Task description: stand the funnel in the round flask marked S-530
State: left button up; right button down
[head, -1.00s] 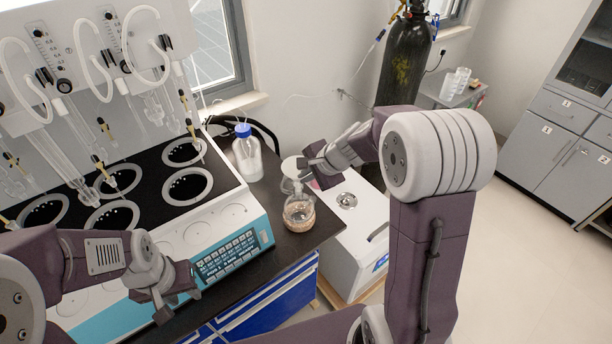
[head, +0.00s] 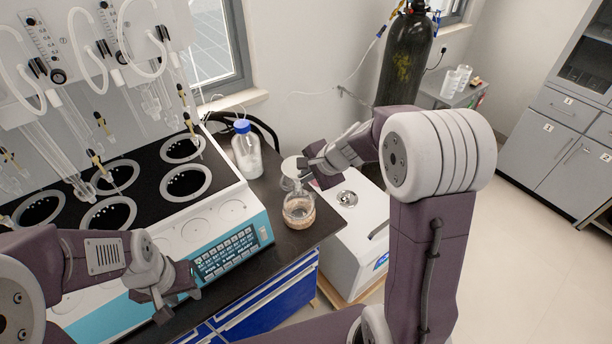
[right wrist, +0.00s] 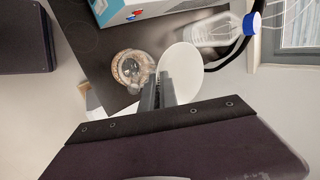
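The funnel (head: 291,167) is white with a wide round mouth. My right gripper (head: 306,168) is shut on its rim. The round flask (head: 299,212) holds a brownish content and stands on the dark bench top near its right edge. The funnel is over the flask's neck in the head view; whether its stem is inside the neck I cannot tell. In the right wrist view the funnel (right wrist: 181,68) is at the fingertips, beside and partly over the flask (right wrist: 128,68). No S-530 mark is legible. My left gripper (head: 174,299) is empty and open in front of the heating unit.
A blue-capped bottle (head: 246,152) stands behind and left of the flask. The heating unit (head: 222,249) with round wells fills the left of the bench, glassware and tubes above it. A white box (head: 347,240) stands right of the bench, a dark gas cylinder (head: 405,60) behind.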

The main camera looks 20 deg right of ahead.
jog(key=c, duration=1.6)
grip_release()
jog(key=shift+o, duration=0.2)
jog(key=p+v, duration=0.1)
jog(key=v, duration=0.8)
jog(key=shift+p, duration=0.35)
jog(key=shift+a, duration=0.1)
